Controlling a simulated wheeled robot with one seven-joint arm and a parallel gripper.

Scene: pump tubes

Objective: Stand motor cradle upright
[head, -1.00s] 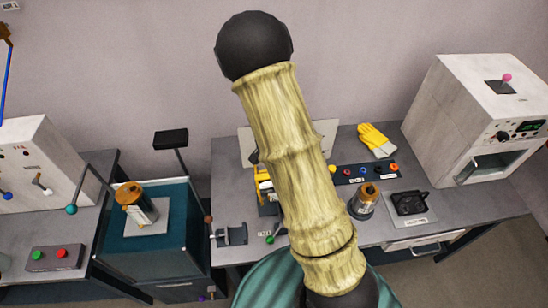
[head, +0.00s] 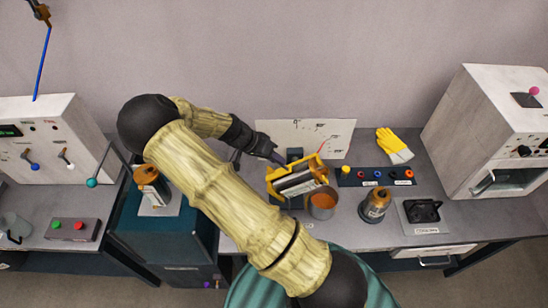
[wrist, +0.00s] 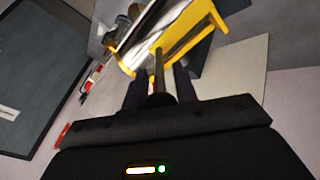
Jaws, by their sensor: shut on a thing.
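The motor cradle (head: 312,163) is a yellow frame around a silver, ribbed cylinder, and it sits tilted near the middle of the bench in the head view. In the wrist view the yellow frame (wrist: 205,42) fills the top, beyond the fingers. My gripper (head: 279,159) reaches it from the left and back. In the wrist view my gripper (wrist: 160,88) is shut on a dark rod that runs to the yellow frame. Whether the cradle's lower edge touches the bench is hidden.
A round part with an orange top (head: 322,201) is close at the cradle's lower right. A copper-topped canister (head: 375,205), a black tray (head: 423,211) and yellow gloves (head: 394,145) lie to the right. A white panel (head: 340,136) stands behind.

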